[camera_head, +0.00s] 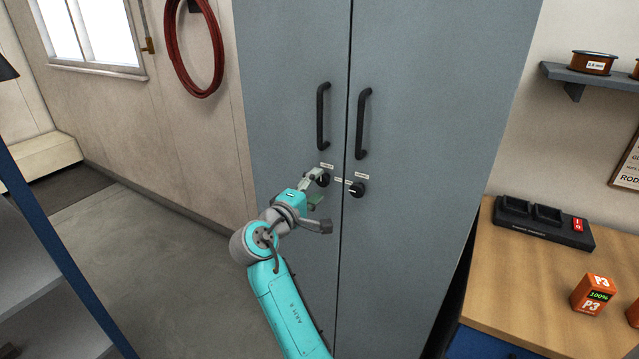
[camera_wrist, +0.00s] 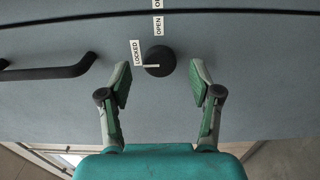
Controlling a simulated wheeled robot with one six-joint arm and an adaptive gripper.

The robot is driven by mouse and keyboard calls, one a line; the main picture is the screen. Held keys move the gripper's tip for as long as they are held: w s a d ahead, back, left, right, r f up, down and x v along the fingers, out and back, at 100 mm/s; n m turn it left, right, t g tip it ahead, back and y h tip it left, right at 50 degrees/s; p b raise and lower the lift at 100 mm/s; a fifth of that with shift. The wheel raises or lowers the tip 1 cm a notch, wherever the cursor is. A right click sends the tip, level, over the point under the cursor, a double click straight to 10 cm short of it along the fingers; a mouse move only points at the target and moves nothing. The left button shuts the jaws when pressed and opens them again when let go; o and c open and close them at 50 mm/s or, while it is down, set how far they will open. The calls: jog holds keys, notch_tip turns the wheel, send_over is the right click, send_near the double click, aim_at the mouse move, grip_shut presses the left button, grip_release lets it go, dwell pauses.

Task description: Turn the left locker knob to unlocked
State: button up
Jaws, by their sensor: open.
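The left locker knob (camera_head: 323,180) is a round black knob on the left door of the grey locker (camera_head: 295,60), below its handle. In the wrist view the knob (camera_wrist: 163,58) has a white pointer mark on the side toward the LOCKED label (camera_wrist: 137,53). The OPEN label (camera_wrist: 158,26) is a quarter turn or so away. My gripper (camera_head: 314,188) is at the left knob, partly covering it in the head view. In the wrist view my gripper (camera_wrist: 160,80) is open, its fingertips on either side of the knob with gaps; no contact shows.
The right knob (camera_head: 357,189) sits close by on the right door. Black bar handles (camera_head: 322,116) and (camera_head: 362,123) stand out above the knobs. A wooden bench (camera_head: 535,262) with a charger (camera_head: 543,222) and an orange battery (camera_head: 592,295) is at the right. Open floor lies left.

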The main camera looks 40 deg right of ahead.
aim_at(330, 177)
jog(key=shift+x, duration=1.2)
jog(key=c, duration=1.1)
jog(key=shift+c, duration=0.2)
